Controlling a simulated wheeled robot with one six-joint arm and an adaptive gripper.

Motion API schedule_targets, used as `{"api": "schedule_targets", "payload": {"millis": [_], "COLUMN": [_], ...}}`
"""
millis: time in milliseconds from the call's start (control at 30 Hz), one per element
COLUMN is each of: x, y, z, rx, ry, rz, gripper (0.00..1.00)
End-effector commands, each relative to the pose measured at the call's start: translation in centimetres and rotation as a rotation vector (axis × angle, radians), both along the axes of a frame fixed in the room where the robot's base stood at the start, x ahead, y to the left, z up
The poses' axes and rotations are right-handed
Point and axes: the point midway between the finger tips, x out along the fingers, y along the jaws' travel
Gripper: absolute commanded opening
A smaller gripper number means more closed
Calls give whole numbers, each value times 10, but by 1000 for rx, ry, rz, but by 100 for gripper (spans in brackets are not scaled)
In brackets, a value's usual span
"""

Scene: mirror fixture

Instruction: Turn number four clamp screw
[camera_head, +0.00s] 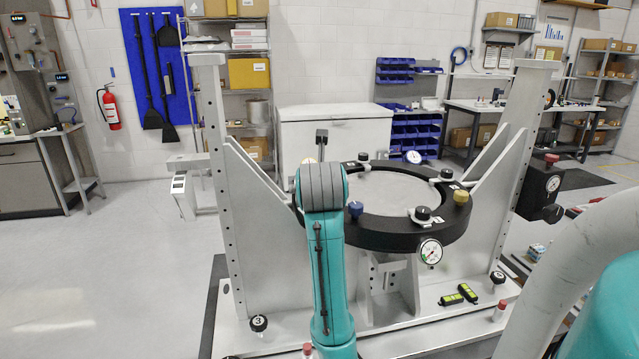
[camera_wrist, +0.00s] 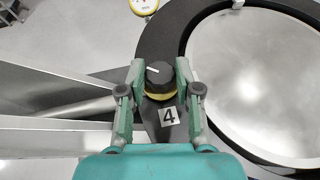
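The number four clamp screw (camera_wrist: 160,76) is a black round knob with a white pointer line and a brass-coloured collar under it, in the wrist view. A label with the number 4 (camera_wrist: 168,116) sits just below it on the black ring (camera_wrist: 212,20). My gripper (camera_wrist: 161,72) has one finger on each side of the knob, close against it. I cannot tell whether both fingers touch it. In the head view my own arm hides the gripper and this screw; the black ring (camera_head: 385,238) shows behind it.
Other black knobs (camera_head: 422,213), a blue knob (camera_head: 356,209) and a gold knob (camera_head: 460,197) stand on the ring. A dial gauge (camera_head: 430,252) hangs at its front, and another gauge (camera_wrist: 143,5) shows in the wrist view. Upright plates (camera_head: 222,180) flank the ring.

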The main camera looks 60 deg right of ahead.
Motion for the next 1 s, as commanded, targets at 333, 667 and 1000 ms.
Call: {"api": "schedule_targets", "payload": {"millis": [333, 667, 1000], "x": [0, -14, -32], "y": [0, 27, 58], "z": [0, 13, 28], "rx": [0, -3, 0], "ry": [0, -3, 0], "rz": [-1, 2, 0], "gripper": [57, 57, 57]}}
